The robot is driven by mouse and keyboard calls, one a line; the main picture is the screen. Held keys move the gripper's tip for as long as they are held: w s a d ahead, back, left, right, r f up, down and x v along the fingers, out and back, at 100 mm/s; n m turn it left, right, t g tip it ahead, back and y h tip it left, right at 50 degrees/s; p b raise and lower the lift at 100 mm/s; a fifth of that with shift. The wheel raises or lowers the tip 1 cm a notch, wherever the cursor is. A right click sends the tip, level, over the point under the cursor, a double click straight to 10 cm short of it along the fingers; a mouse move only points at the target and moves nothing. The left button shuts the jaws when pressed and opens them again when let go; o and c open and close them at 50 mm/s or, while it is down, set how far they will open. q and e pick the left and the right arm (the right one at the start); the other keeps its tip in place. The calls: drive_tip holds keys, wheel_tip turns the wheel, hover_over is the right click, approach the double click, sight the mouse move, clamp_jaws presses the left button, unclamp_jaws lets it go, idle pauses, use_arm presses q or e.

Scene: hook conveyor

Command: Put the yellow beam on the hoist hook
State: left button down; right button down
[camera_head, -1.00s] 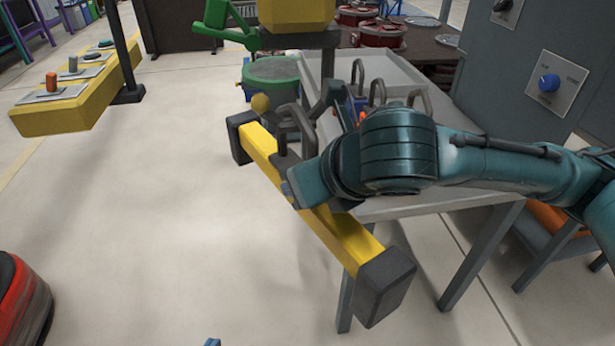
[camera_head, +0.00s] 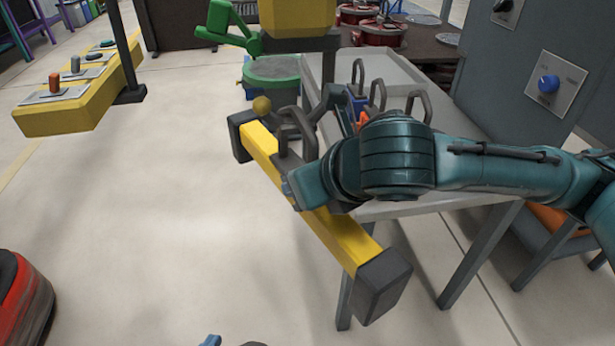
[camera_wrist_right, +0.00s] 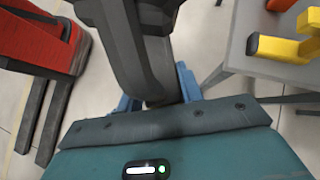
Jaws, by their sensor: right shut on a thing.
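The yellow beam (camera_head: 341,240) with dark grey end blocks slants below my right arm in the head view, off the floor. A dark looped handle (camera_head: 290,125) stands on its upper side. My right gripper (camera_wrist_right: 155,98) is shut on a dark grey part of the beam in the right wrist view; its wrist hides the grip in the head view. The yellow hoist block (camera_head: 296,16) hangs at the top, with a dark hook (camera_head: 328,98) below it near the handle; whether they touch is unclear. A tip of my left gripper (camera_head: 210,341) barely shows at the bottom edge.
A grey table (camera_head: 460,150) with several dark looped handles stands behind my right arm. A yellow control box (camera_head: 70,110) hangs at upper left. A red vehicle (camera_head: 20,300) is at lower left. A grey cabinet (camera_head: 520,60) stands at right. Floor left of the beam is clear.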

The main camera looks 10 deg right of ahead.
drive_tip(key=c, duration=0.8)
unclamp_jaws()
drive_tip(key=shift+s+f, duration=0.15)
drive_tip(key=shift+f, duration=0.3)
drive_tip(key=shift+c, duration=0.2)
